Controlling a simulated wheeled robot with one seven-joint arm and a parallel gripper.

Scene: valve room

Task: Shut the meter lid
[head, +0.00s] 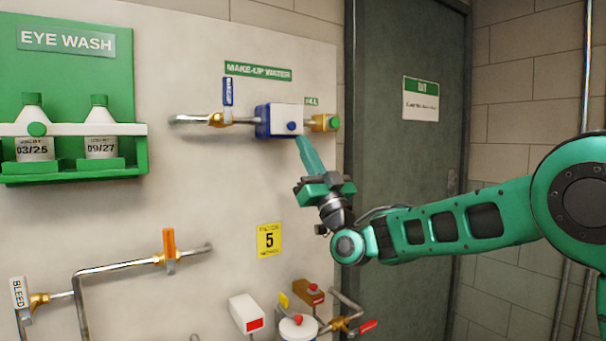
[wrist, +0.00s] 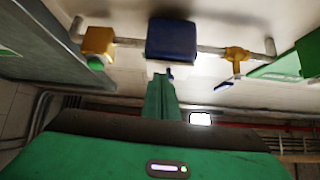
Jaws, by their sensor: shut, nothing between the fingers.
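The meter (head: 264,121) is a small blue box on the pipe under the "MAKE-UP WATER" sign. A white face with a blue knob (head: 291,126) shows on its front in the head view. In the wrist view the meter (wrist: 172,40) is dark blue, at the top middle. I cannot tell which part is the lid or how far it is open. My gripper (head: 302,141) is shut and empty, its fingers pointing up just below the meter's lower edge. In the wrist view the fingertips (wrist: 162,78) reach close to the meter; contact is unclear.
A brass fitting with a green knob (head: 334,123) sits right of the meter. The eye wash station (head: 72,172) hangs at the left. Boxes and valves (head: 298,326) stand below my gripper. A dark door (head: 408,160) is at right.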

